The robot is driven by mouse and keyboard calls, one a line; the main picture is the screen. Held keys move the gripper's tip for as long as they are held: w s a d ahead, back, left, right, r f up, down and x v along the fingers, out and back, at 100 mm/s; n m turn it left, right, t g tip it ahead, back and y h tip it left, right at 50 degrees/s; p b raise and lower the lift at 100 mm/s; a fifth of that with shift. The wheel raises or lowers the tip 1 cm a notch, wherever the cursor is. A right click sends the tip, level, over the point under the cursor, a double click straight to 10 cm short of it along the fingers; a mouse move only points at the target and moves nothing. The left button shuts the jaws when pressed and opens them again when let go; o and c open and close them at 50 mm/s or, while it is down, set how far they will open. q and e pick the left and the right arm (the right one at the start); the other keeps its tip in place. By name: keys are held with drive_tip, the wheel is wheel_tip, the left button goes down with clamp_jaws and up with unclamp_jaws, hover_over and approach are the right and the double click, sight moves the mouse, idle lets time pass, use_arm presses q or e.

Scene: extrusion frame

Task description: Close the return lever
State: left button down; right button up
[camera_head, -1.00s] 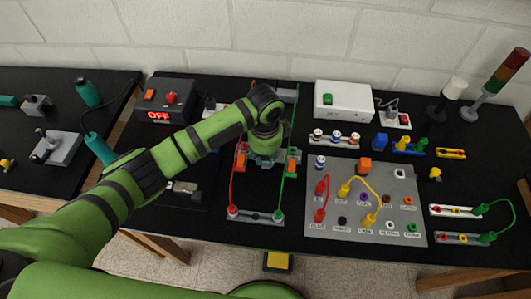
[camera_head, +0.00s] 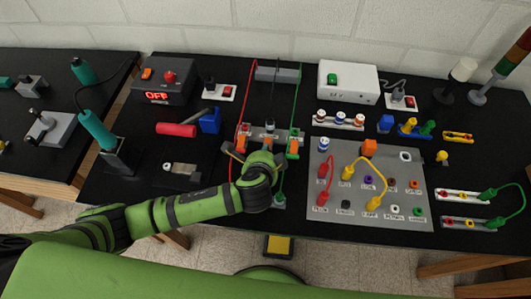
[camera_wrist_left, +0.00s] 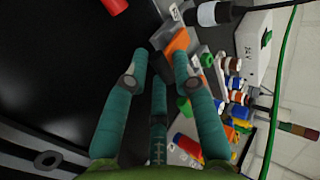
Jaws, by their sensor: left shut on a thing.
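A grey terminal block (camera_head: 262,130) with orange levers stands in the middle of the table, between a red lead (camera_head: 243,95) and a green lead (camera_head: 297,95). My left gripper (camera_head: 258,154) is at the block's near side, with a finger on either side. The same lever (camera_head: 267,144) shows partly in the head view. The gripper hides the block's near side. I cannot read which lever is the return one. My right gripper is not in view.
A power box (camera_head: 163,82) reading OFF stands at the back left. A grey panel (camera_head: 330,222) with coloured sockets and plugs lies close on the right. A white box (camera_head: 348,82) stands behind.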

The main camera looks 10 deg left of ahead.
use_arm(q)
drive_tip(key=shift+s+f+t+b, duration=0.2)
drive_tip(key=shift+f+t+b, duration=0.4)
drive_tip(key=shift+f+b, duration=0.05)
drive_tip(key=c, duration=1)
unclamp_jaws()
drive_tip(key=shift+o, duration=0.2)
drive_tip(key=shift+w, duration=0.2)
drive_tip(key=shift+r, duration=0.1)
drive_tip(key=v, duration=1.2)
drive_tip(key=shift+s, duration=0.1)
